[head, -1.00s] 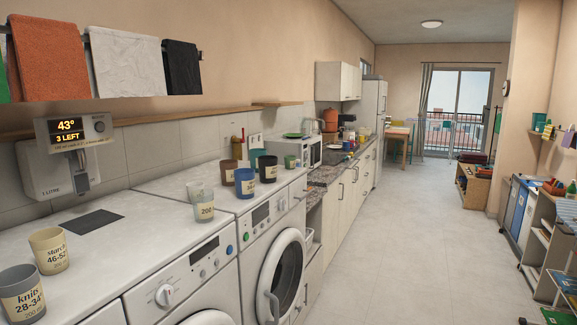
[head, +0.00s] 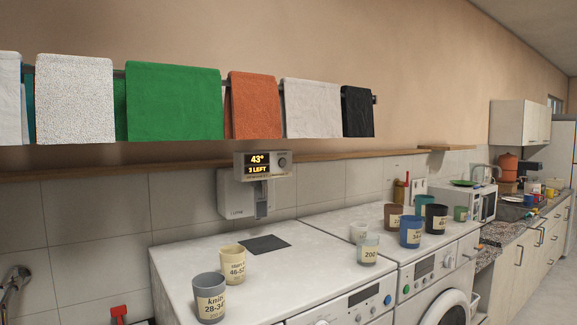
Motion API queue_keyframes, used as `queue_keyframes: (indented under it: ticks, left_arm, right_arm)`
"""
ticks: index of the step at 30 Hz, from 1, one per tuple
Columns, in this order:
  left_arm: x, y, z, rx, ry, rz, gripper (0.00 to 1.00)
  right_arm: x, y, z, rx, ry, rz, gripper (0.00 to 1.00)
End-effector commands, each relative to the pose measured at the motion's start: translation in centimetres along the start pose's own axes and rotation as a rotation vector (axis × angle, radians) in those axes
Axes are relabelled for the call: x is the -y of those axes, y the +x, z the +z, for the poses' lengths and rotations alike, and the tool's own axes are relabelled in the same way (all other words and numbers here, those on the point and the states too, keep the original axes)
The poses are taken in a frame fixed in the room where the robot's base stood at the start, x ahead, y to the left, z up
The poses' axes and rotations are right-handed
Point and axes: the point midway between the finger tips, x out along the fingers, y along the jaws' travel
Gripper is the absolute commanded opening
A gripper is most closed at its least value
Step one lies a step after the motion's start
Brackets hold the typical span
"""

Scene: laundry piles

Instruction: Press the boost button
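A wall unit (head: 264,174) with a lit display reading 43° and 3 LEFT is near the middle of the head view, above the left washing machine. A white dispenser box (head: 232,198) with a grey spout or lever is mounted just below the display. Neither of my grippers is in view.
Two washing machines (head: 188,253) stand below, with several labelled cups on top, including a grey cup (head: 209,299) and a cream cup (head: 233,263). A dark flat pad (head: 264,244) lies under the dispenser. Towels (head: 172,102) hang from a rail above a wooden ledge (head: 110,169).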

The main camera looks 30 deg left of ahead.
Motion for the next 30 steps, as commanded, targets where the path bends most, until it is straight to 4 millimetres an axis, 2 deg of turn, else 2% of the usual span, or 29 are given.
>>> queue_keyframes:
  ticks: [2,10,30]
  left_arm:
    - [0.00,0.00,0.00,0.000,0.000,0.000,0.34]
    - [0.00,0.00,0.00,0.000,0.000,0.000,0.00]
    - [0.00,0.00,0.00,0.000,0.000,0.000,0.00]
  right_arm:
    - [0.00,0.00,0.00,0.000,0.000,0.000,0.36]
    - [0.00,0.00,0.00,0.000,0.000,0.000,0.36]
    - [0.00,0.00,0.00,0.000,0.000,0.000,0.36]
